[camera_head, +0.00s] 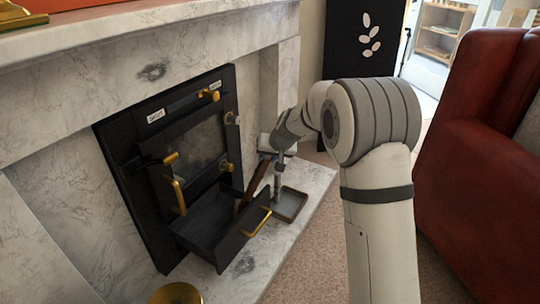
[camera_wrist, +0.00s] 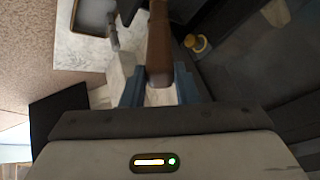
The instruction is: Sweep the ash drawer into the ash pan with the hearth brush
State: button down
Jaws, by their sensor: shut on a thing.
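The hearth brush shows as a brown wooden handle (camera_wrist: 159,40) in the wrist view, between the two fingers of my gripper (camera_wrist: 160,88), which is shut on it. In the head view my gripper (camera_head: 269,150) is above the hearth, and the brown brush (camera_head: 252,186) slants down toward the ash drawer (camera_head: 234,248). The black drawer is pulled out of the stove, with a brass handle on its front. I cannot make out ash inside it, and the brush's lower end is hidden. The ash pan (camera_head: 291,205), a shallow dark tray, lies on the hearth right of the drawer.
The black stove (camera_head: 190,140) has several brass handles and knobs. A grey rod (camera_head: 278,182) stands at the pan's left side. A brass round object (camera_head: 176,294) is at the front. The marble hearth (camera_head: 256,268) is narrow. A red armchair (camera_head: 480,150) stands right.

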jog(key=shift+s+a+f, duration=0.1)
jog(key=shift+s+a, duration=0.25)
jog(key=shift+s, duration=0.2)
jog(key=shift+s+a, duration=0.3)
jog(key=shift+s, duration=0.35)
jog(key=shift+s+a, duration=0.4)
jog(key=shift+s, duration=0.25)
jog(key=shift+s+a, duration=0.35)
jog(key=shift+s, duration=0.25)
jog(key=shift+s+a+r, duration=0.25)
jog(key=shift+s+a, duration=0.5)
jog(key=shift+s, duration=0.25)
